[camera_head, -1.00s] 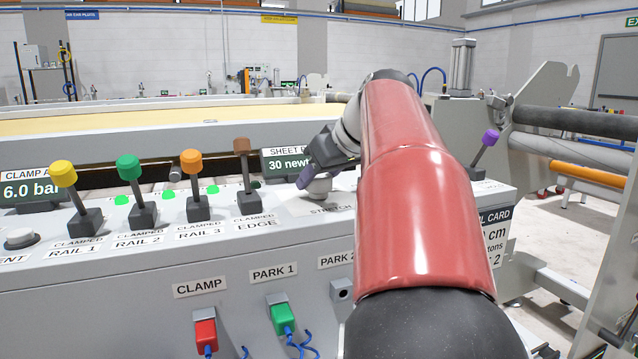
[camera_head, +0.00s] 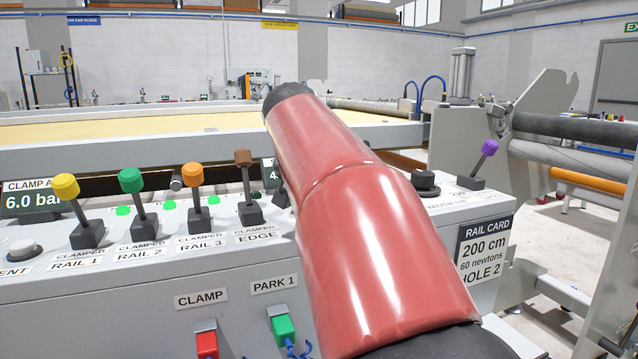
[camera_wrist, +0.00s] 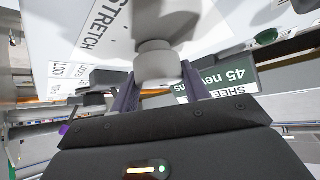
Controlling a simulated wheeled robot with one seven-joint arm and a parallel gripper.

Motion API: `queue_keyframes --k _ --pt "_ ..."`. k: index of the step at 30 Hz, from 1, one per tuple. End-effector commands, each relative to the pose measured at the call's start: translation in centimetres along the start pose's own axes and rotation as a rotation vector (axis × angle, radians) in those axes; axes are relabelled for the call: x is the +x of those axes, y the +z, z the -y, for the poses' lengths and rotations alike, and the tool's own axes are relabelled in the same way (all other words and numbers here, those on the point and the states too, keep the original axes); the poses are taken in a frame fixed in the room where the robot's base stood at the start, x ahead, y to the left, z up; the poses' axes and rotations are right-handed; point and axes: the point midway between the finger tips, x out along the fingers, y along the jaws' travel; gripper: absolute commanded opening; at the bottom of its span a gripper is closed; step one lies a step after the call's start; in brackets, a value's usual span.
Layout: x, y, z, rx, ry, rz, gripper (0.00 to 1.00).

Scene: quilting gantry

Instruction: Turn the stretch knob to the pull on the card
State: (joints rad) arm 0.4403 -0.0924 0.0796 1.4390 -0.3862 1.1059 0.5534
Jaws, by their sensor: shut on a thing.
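The stretch knob (camera_wrist: 157,58) is a pale round knob beside the STRETCH label in the wrist view. My gripper (camera_wrist: 158,84) is shut on it, with one dark finger on each side. The sheet pull display (camera_wrist: 224,83) shows upside down in the wrist view and reads 45 newtons. In the head view only a sliver of the display (camera_head: 270,173) shows, and my red arm hides the knob and my gripper. The rail card (camera_head: 485,250) on the front of the console reads 200 cm, 60 newtons, hole 2.
Yellow (camera_head: 66,187), green (camera_head: 131,181), orange (camera_head: 192,174) and brown (camera_head: 243,158) levers stand left of my arm. A black knob (camera_head: 425,182) and a purple lever (camera_head: 489,147) stand to its right. CLAMP (camera_head: 206,342) and PARK 1 (camera_head: 283,326) fittings sit on the front face.

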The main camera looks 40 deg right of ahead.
Motion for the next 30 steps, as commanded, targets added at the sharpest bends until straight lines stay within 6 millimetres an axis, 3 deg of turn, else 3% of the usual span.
queue_keyframes --k 18,30 --pt "-0.08 -0.12 0.21 0.381 0.382 0.003 0.23" --pt "0.02 0.02 0.13 0.5 0.499 0.004 0.23"
